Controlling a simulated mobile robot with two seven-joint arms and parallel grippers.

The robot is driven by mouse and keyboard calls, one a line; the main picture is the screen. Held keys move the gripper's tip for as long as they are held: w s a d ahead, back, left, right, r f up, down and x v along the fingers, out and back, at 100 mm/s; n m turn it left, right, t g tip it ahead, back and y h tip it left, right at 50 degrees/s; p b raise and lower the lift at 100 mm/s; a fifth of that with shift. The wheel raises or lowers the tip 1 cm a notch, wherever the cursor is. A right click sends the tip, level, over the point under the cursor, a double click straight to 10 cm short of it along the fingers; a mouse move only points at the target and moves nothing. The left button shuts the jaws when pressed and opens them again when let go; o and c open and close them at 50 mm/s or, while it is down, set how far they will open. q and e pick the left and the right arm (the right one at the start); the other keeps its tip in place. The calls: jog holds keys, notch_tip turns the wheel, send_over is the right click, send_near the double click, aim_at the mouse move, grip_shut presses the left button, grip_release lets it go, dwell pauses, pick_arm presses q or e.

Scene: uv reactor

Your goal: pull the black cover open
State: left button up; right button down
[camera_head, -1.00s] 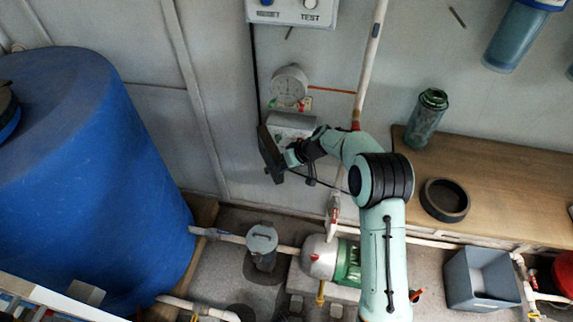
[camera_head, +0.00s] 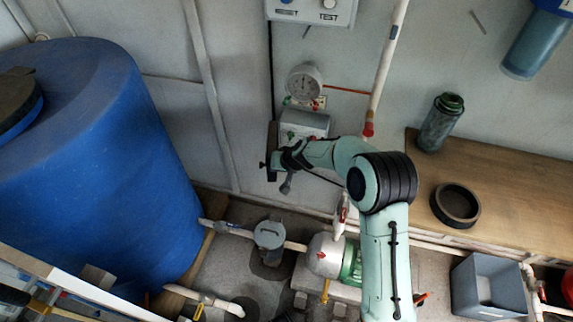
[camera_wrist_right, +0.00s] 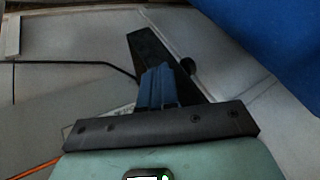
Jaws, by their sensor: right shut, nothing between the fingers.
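The black cover (camera_head: 272,135) stands out from the left side of a grey wall box (camera_head: 304,123), edge-on in the head view and partly hidden by my gripper. In the right wrist view the black cover (camera_wrist_right: 150,48) is a dark slanted panel behind the fingers. My right gripper (camera_head: 272,164) is at the cover's lower part; in the wrist view its blue fingers (camera_wrist_right: 166,86) are together, with nothing visible between them. Whether they touch the cover I cannot tell. My left gripper is in neither view.
A round gauge (camera_head: 305,82) is above the box, and a white control box (camera_head: 312,10) is higher on the wall. A large blue tank (camera_head: 110,170) stands at left. A wooden bench (camera_head: 510,190) with a green bottle (camera_head: 440,122) and black ring (camera_head: 455,205) is at right.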

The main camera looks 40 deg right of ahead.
pick_arm(q)
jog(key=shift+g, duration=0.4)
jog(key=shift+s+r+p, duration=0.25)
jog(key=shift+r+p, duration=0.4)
jog(key=shift+p, duration=0.1)
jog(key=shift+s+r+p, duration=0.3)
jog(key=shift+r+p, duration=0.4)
jog(key=shift+p, duration=0.05)
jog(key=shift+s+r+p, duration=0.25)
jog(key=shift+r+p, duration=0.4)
jog(key=shift+p, duration=0.1)
pick_arm(e)
jog(key=w+a, duration=0.5)
jog(key=w, duration=0.3)
jog(key=shift+a, duration=0.25)
jog(key=shift+w, duration=0.15)
jog(key=shift+r, duration=0.1)
